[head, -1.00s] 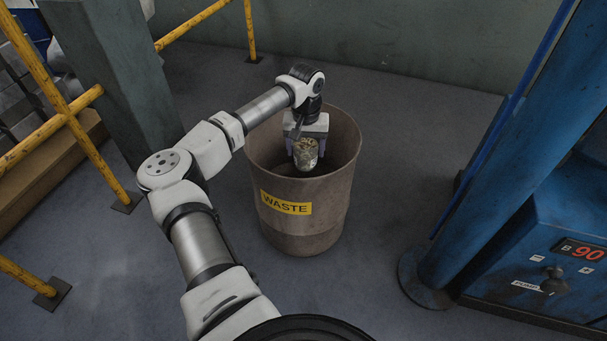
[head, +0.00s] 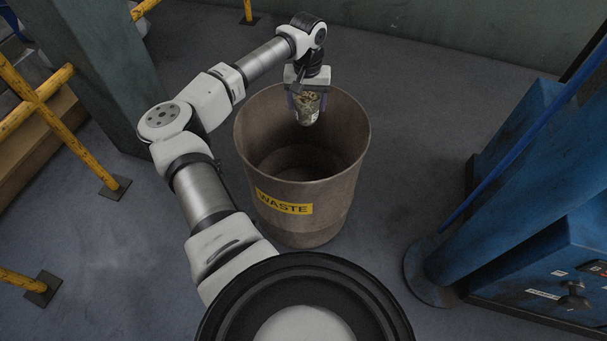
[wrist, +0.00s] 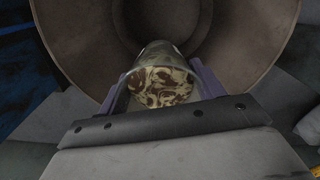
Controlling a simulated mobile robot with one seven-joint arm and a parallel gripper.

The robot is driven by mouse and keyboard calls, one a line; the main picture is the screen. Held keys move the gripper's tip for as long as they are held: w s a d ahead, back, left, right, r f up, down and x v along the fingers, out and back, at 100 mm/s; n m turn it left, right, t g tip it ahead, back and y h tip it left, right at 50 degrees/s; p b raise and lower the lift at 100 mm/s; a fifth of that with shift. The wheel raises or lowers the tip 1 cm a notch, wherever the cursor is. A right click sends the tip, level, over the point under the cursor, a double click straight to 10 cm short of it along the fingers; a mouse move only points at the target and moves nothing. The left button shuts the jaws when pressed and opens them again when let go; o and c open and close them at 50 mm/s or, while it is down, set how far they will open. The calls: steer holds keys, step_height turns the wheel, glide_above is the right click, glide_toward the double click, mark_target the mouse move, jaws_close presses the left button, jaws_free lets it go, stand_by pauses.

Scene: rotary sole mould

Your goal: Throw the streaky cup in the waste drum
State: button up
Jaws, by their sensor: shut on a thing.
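The streaky cup (head: 307,106) is a clear cup with brown and cream swirls. My gripper (head: 307,100) is shut on it, pointing down over the far part of the waste drum's mouth. In the wrist view the cup (wrist: 162,85) sits between my two fingers (wrist: 160,90), with the drum's inside beyond it. The waste drum (head: 340,185) is a brown, open-topped drum with a yellow WASTE label (head: 284,203). Its visible floor looks empty. The cup's lower end appears near the level of the rim; the exact height is hard to tell.
A blue machine (head: 560,235) with a column stands at the right. Yellow railings (head: 85,145) and a grey-green pillar (head: 100,75) stand at the left. A wall is behind the drum. The floor (head: 395,150) around the drum is clear.

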steer(key=shift+f+b, duration=1.15)
steer(key=shift+f, duration=1.2)
steer(key=o, duration=0.8)
steer(key=shift+o, duration=0.2)
step_height(320, 180, up, 14)
steer(key=p, duration=0.1)
steer(key=shift+d, duration=0.1)
